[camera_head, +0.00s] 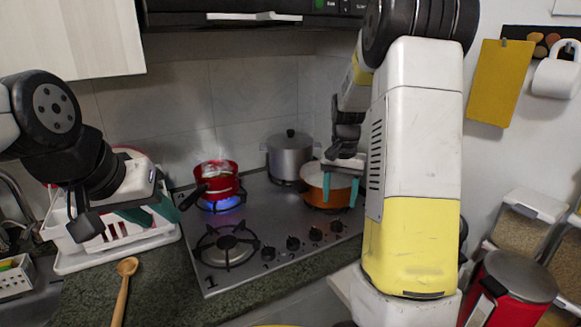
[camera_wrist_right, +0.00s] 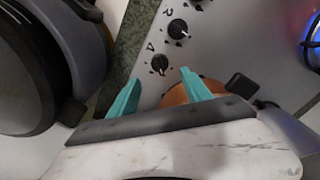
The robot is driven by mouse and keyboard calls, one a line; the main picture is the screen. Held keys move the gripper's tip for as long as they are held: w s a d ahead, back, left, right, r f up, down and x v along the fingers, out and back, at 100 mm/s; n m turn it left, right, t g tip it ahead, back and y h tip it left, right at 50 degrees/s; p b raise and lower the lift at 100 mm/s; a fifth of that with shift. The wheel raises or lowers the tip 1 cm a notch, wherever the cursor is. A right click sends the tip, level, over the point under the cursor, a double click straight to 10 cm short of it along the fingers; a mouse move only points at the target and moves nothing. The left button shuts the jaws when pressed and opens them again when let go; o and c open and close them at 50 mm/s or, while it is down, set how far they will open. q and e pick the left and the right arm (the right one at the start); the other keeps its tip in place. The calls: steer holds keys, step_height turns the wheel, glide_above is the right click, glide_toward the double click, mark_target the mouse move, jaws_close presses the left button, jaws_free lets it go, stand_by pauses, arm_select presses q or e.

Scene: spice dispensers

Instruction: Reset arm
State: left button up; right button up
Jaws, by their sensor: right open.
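My right gripper (camera_head: 340,188) is open, with its teal fingers apart in front of the orange pot (camera_head: 317,180) on the stove. In the right wrist view, the right gripper (camera_wrist_right: 158,88) has nothing between its fingers. Stove knobs and part of the orange pot (camera_wrist_right: 208,87) show beyond it. My right arm is raised and bent, its forearm hanging down at the right. My left gripper (camera_head: 148,211) is at the left by the white dish rack (camera_head: 120,258). Its teal fingers are seen at a slant, so their opening is unclear. No held object is visible there.
A red pot (camera_head: 216,178) sits over a lit blue flame. A grey lidded pot (camera_head: 289,157) stands behind. A wooden spoon (camera_head: 123,285) lies on the dark counter. Dispensers (camera_head: 530,230) and a red bin (camera_head: 500,295) stand at right. The stove's front left burner (camera_head: 226,248) is bare.

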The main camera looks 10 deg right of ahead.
steer(key=s+a+r+n+t, duration=0.2)
steer(key=s+a+r, duration=0.2)
steer(key=s, duration=0.3)
steer(key=s+a+r+n+t+y, duration=0.1)
steer(key=s+a+r+n+t, duration=0.1)
steer(key=s+a+r, duration=0.2)
steer(key=s+a+r+n+t+y, duration=0.1)
steer(key=s+a+r, duration=0.3)
steer(key=s, duration=0.6)
step_height(320, 180, up, 2)
steer(key=shift+s+r+n+t, duration=0.1)
steer(key=shift+s+n+t, duration=0.2)
steer(key=shift+n+t, duration=0.45)
